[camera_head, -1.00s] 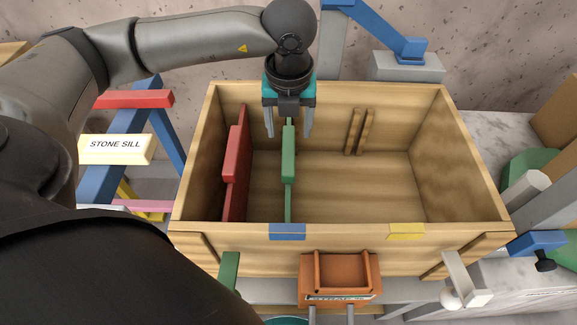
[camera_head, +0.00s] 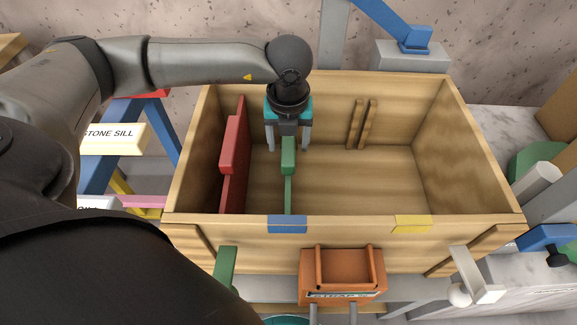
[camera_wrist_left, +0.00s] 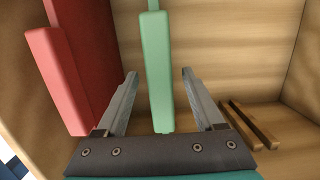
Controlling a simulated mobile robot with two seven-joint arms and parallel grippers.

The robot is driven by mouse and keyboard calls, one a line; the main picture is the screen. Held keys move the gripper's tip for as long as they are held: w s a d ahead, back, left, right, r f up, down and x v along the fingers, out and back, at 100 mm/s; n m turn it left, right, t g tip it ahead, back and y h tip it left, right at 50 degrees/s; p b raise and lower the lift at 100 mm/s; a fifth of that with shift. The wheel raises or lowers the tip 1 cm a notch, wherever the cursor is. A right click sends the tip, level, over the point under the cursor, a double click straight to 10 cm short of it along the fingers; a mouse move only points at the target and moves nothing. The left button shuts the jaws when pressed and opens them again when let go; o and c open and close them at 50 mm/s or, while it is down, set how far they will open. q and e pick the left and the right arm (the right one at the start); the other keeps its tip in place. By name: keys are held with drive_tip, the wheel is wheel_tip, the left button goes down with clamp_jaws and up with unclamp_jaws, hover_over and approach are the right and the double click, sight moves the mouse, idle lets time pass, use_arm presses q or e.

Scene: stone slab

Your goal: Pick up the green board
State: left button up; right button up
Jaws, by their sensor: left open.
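The green board (camera_head: 288,160) stands on edge inside a wooden crate (camera_head: 470,222), left of the crate's middle. My left gripper (camera_head: 288,147) is open and points down into the crate at the board's far end. In the left wrist view the green board (camera_wrist_left: 158,75) lies between the two open fingers (camera_wrist_left: 158,85), with a gap on each side. The board's lower part is partly hidden in the head view. My right gripper does not show.
A red board (camera_head: 233,150) stands close on the left, along the crate's left side. Two wooden strips (camera_head: 361,124) are on the crate's far wall. The crate's right half is empty. An orange holder (camera_head: 342,277) hangs at the front.

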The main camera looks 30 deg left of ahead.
use_arm(q)
drive_tip(key=shift+w+a+f+b, duration=0.15)
drive_tip(key=shift+f+b, duration=0.15)
drive_tip(key=shift+f, duration=0.8)
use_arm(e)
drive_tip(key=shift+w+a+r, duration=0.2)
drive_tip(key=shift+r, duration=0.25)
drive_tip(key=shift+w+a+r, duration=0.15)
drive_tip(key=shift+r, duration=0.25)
use_arm(q)
clamp_jaws()
